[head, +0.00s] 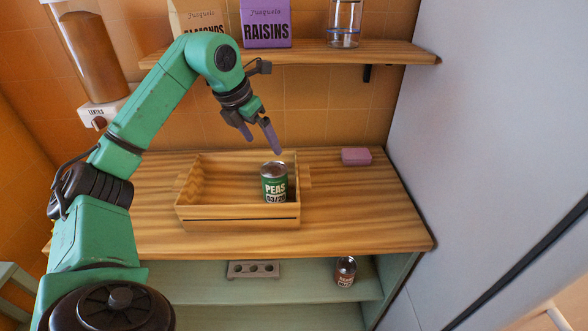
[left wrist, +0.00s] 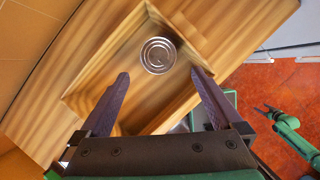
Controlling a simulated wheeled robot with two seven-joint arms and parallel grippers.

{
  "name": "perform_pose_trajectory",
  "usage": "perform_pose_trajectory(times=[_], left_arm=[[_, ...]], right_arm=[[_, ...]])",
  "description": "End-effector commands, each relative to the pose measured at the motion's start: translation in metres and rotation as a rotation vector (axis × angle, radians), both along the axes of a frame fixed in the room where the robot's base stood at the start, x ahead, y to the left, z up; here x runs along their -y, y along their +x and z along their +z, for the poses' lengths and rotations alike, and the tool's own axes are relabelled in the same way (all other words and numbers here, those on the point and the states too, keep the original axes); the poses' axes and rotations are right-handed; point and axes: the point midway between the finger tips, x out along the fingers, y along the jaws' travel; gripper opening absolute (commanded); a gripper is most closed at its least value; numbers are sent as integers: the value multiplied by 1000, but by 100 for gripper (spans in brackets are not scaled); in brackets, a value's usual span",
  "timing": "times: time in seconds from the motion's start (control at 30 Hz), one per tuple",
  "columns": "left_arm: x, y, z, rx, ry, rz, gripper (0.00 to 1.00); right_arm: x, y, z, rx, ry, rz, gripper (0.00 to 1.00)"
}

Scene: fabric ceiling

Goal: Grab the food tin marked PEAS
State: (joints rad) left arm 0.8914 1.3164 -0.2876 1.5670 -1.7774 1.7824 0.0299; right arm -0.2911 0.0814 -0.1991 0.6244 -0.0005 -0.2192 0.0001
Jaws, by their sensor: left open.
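The green PEAS tin (head: 275,185) stands upright in the right part of a wooden crate (head: 240,212) on the counter. In the left wrist view the tin (left wrist: 158,55) shows from above as a round silver lid, inside the crate (left wrist: 84,85). My left gripper (head: 262,146) is open and empty, above the back of the crate and higher than the tin. In the left wrist view the lid lies beyond and between the open fingers (left wrist: 161,86), with no contact visible. My right gripper is not seen in the head view; a green arm (left wrist: 290,130) shows in the left wrist view.
The wooden counter (head: 355,215) is clear right of the crate, except for a pink box (head: 356,156) at the back. A shelf (head: 390,53) above carries ALMONDS and RAISINS (head: 266,25) packs and a glass jar (head: 344,25). A grey panel (head: 480,120) bounds the right.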

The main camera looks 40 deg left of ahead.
Motion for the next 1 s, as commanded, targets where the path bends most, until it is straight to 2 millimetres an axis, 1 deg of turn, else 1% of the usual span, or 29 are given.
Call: perform_pose_trajectory(times=[0.07, 0.1, 0.17, 0.23, 0.27, 0.3, 0.4, 0.47, 0.57, 0.7, 0.77, 0.87, 1.0], left_arm=[[-3, -1, -3, -8, 7, 9, 100], [-4, 1, -9, -12, 8, 9, 100], [-3, 5, -21, -13, 7, 8, 100], [-2, 12, -38, -14, 5, 6, 100], [-2, 15, -46, -15, 5, 6, 100], [-2, 19, -55, -14, 3, 6, 100], [-1, 28, -74, -11, 2, 6, 100], [-1, 31, -82, -9, 4, 6, 100], [-1, 35, -93, -11, 2, 6, 100], [-2, 43, -117, -11, 1, 5, 100], [-2, 47, -127, -8, 0, 5, 100], [-2, 49, -135, -7, 5, 5, 100], [-3, 50, -136, -6, 5, 5, 100]], right_arm=[[-1, 12, 0, 18, 2, 0, 77], [-2, 17, 0, 26, 3, 0, 77], [-2, 21, 0, 31, 4, 0, 77], [-2, 11, 0, 18, 4, 0, 77], [-2, 4, 0, 6, 3, 0, 77], [-2, -7, 1, -12, 2, -1, 77], [0, -29, 4, -48, -1, -1, 77], [0, -35, 5, -57, -2, -1, 77], [-1, -30, 10, -48, 0, -1, 77], [-3, -1, 27, -2, 4, 0, 77], [-3, 6, 29, 10, 5, 0, 77], [-3, 5, 29, 9, 5, 0, 77], [-3, -5, 27, -7, 4, 0, 77]])
